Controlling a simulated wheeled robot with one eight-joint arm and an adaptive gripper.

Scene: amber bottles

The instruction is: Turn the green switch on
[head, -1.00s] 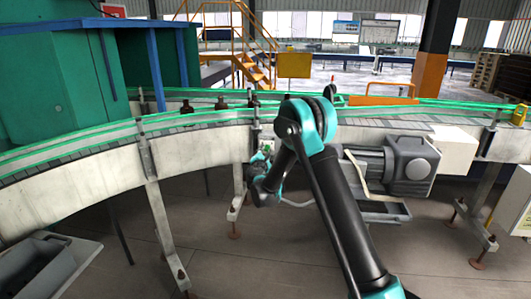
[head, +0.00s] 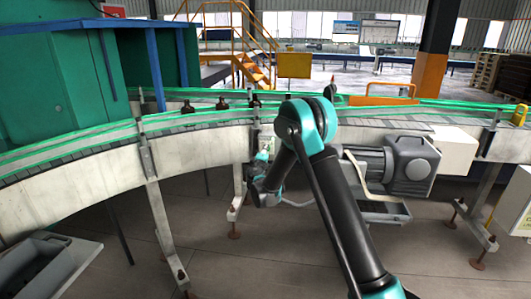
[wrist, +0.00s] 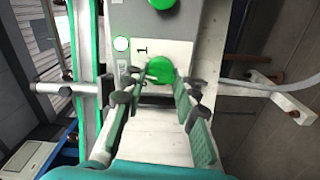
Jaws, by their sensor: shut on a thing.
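A green round switch (wrist: 160,69) sits on a pale control box (wrist: 184,48), beside a printed "1". My gripper (wrist: 158,92) has its fingers around the lower part of the switch and is shut on it. The finger pads are green with dark tips. A second green knob (wrist: 162,4) is partly cut off at the top edge. In the head view the control box (head: 266,143) is small, and my arm hides most of the gripper.
A curved conveyor (head: 90,165) with green rails runs across the scene. Several dark bottles (head: 187,107) stand on it. A grey motor (head: 405,165) is right of my arm. A grey pipe (wrist: 265,85) runs right of the control box.

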